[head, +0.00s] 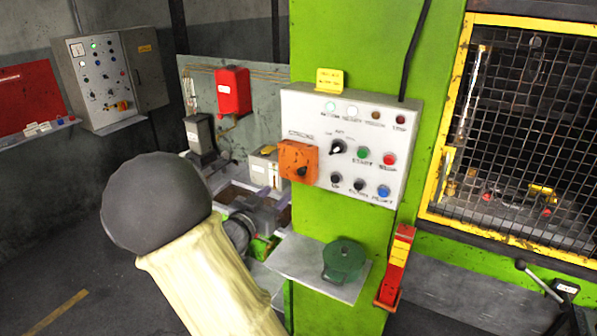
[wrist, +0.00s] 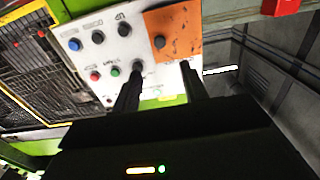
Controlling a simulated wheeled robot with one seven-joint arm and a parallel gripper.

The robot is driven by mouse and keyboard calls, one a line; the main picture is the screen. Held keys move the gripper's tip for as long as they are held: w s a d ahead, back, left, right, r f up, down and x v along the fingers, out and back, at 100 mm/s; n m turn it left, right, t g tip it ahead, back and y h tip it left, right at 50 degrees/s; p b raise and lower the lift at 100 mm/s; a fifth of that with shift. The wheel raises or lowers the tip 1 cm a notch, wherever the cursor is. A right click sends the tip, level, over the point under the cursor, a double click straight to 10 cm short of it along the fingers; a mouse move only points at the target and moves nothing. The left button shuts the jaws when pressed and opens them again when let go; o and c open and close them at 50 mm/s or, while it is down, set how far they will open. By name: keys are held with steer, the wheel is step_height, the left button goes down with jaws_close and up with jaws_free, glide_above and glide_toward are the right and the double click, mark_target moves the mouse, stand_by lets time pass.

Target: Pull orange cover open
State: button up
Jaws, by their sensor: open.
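The orange cover (head: 298,162) is a square plate with a small dark knob, on the left side of a white control panel (head: 350,120). It looks shut and flat against the panel. The wrist view shows it turned around, with the orange cover (wrist: 178,32) at upper right and its dark knob near one edge. My gripper (wrist: 161,66) is open, with its two dark fingers pointing at the panel. One finger overlaps the cover's edge in the picture; the other lies over the white panel by a selector knob. I cannot tell whether they touch. The head view does not show my gripper.
Buttons and lamps cover the panel, which hangs on a green column (head: 345,30). Below are a shelf (head: 295,262) with a green round item (head: 344,260) and a red-yellow holder (head: 396,266). A yellow-framed mesh guard (head: 520,130) stands right.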

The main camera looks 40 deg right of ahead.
mark_target(300, 172)
steer(key=p+x, duration=0.3)
steer(key=x, duration=0.8)
steer(key=shift+w+d+r+p, duration=0.1)
steer(key=shift+d+r+p, duration=0.05)
steer(key=shift+d+p, duration=0.2)
steer(key=shift+w+d, duration=0.25)
steer(key=shift+d, duration=0.15)
jaws_close()
